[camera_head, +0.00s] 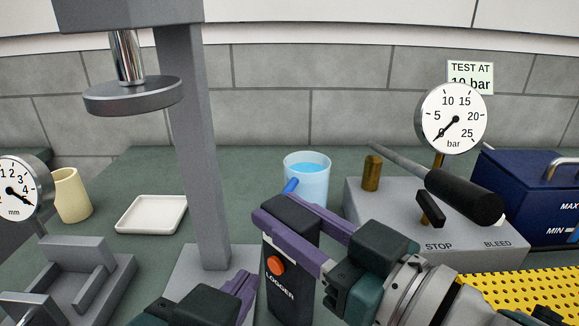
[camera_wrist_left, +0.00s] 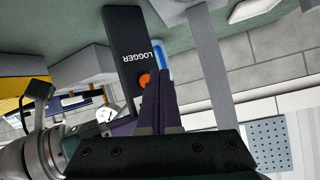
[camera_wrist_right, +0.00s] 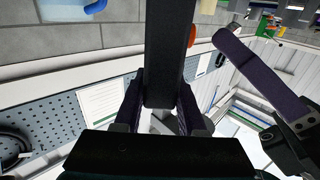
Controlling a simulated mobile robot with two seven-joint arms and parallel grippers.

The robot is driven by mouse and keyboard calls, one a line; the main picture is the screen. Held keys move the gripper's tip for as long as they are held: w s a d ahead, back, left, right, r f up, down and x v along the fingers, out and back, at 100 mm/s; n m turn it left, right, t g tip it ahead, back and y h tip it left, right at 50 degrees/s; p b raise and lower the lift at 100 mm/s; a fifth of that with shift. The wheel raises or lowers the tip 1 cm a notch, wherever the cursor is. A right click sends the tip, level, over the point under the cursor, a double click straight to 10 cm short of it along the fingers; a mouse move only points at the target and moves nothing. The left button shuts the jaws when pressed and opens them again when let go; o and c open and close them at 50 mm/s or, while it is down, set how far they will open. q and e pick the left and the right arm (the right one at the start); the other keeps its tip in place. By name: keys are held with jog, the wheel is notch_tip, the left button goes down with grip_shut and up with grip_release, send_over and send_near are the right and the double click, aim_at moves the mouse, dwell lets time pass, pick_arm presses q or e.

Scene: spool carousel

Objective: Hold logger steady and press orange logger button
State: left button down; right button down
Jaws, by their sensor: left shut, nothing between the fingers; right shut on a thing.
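The black logger (camera_head: 290,284) stands upright near the front of the bench, with white LOGGER lettering and a round orange button (camera_head: 274,265) on its face. My right gripper (camera_head: 300,225) is shut around the logger's upper part, its purple fingers on either side; the right wrist view shows the logger (camera_wrist_right: 168,50) between them. My left gripper (camera_head: 246,283) is shut and empty, just left of the button. In the left wrist view its closed fingertips (camera_wrist_left: 158,78) are beside the orange button (camera_wrist_left: 144,80); whether they touch it I cannot tell.
A press column (camera_head: 203,150) stands behind to the left, with a white tray (camera_head: 150,214) beside it. A cup of blue liquid (camera_head: 307,180) is behind the logger. A grey gauge pump (camera_head: 390,205) with a black-handled lever stands to the right.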

pick_arm(q)
jog(key=shift+s+a, duration=0.1)
jog(key=s+a, duration=0.4)
dwell(0.3)
pick_arm(e)
jog(key=shift+c, duration=2)
grip_release()
